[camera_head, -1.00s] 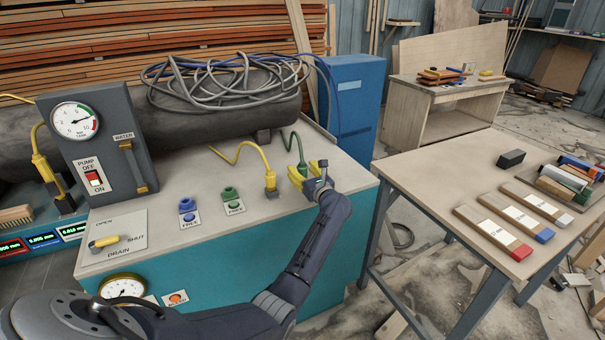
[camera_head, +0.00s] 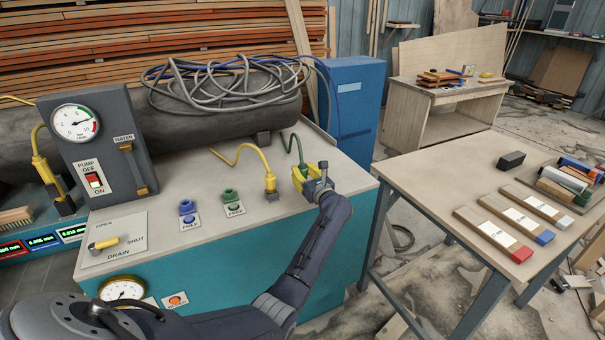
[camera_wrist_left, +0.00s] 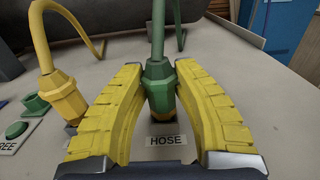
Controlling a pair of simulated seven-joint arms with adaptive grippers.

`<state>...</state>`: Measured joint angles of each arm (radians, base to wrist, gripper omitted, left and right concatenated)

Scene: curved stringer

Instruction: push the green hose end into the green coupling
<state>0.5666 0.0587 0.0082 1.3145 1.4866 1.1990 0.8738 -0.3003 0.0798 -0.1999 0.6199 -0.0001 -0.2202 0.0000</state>
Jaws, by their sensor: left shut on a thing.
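The green hose end (camera_wrist_left: 157,85) stands upright at a plate marked HOSE, with a brass-coloured lower part; its green hose (camera_head: 294,145) rises behind my fingers in the head view. My left gripper (camera_head: 309,176) is at the hose end, its yellow fingers (camera_wrist_left: 158,78) shut on it from both sides. In the head view the fingers hide most of the hose end. The green coupling (camera_head: 230,195) is left of my gripper on the bench top, at a plate marked FREE, with nothing in it that I can see. It shows partly at the wrist view's left edge (camera_wrist_left: 36,103).
A yellow hose end (camera_head: 270,181) stands close left of my gripper, its hose (camera_head: 233,154) looping to the left. A blue coupling (camera_head: 187,207) is left of the green one. A grey tank (camera_head: 215,110) with coiled hose lies behind.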

